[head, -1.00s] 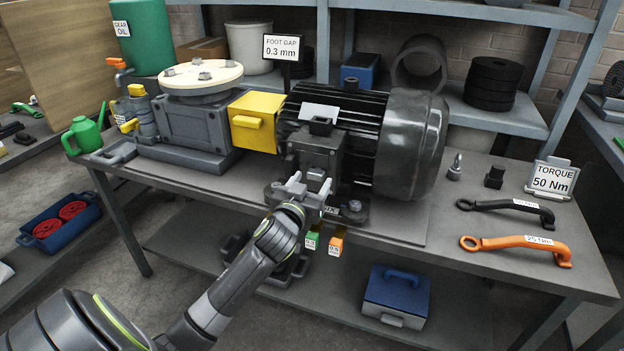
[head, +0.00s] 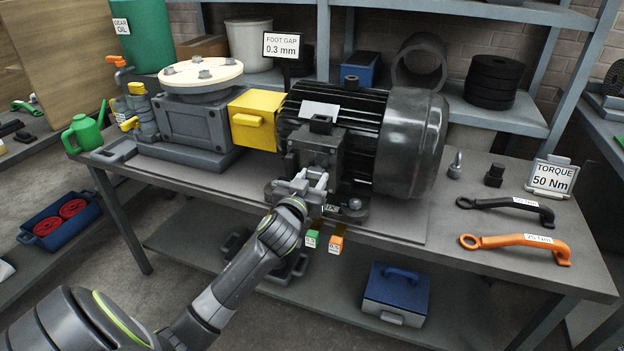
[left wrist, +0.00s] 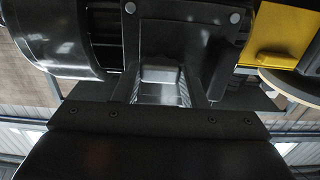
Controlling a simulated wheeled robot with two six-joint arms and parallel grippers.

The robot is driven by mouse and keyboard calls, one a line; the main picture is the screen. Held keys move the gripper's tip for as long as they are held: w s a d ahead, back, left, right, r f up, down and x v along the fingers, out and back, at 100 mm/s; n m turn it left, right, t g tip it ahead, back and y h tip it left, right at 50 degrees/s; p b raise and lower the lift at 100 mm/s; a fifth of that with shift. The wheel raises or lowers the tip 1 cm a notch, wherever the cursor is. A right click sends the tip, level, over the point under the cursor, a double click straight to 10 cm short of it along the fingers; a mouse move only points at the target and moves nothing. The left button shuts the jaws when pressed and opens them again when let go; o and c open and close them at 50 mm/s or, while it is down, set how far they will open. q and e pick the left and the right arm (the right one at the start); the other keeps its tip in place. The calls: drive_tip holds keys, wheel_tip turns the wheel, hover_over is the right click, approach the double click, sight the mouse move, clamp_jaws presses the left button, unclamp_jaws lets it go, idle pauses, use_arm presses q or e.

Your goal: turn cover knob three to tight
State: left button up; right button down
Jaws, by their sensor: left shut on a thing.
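The motor (head: 408,140) lies on the bench with a dark box (head: 318,150) on its near side. My left gripper (head: 308,182) is at the lower front of this box. It is shut on a small light grey block-like knob, which shows between the fingers in the left wrist view (left wrist: 160,75). In the head view the fingers mostly hide the knob. I cannot read a number on it or tell how tight it is. My right gripper is in neither view.
A black wrench (head: 508,207) and an orange wrench (head: 517,242) lie on the bench at right, by a "TORQUE 50 Nm" sign (head: 551,176). Green (head: 312,238) and orange (head: 335,244) tags hang at the front edge. A yellow guard (head: 254,121) stands left of the motor.

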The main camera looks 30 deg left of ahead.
use_arm(q)
drive_tip(key=shift+m, duration=0.3)
drive_tip(key=m+p, duration=0.2)
drive_tip(key=m, duration=0.1)
drive_tip(key=shift+r, duration=0.15)
drive_tip(key=m+p, duration=0.3)
drive_tip(key=m, duration=0.2)
drive_tip(key=m+p, duration=0.2)
drive_tip(key=m, duration=0.2)
drive_tip(key=shift+m, duration=0.4)
drive_tip(key=m+p, duration=0.2)
drive_tip(key=m, duration=0.2)
drive_tip(key=shift+o, duration=0.2)
drive_tip(key=shift+f+m, duration=0.2)
drive_tip(key=shift+m, duration=0.2)
drive_tip(key=o, duration=1)
drive_tip(key=shift+c, duration=0.2)
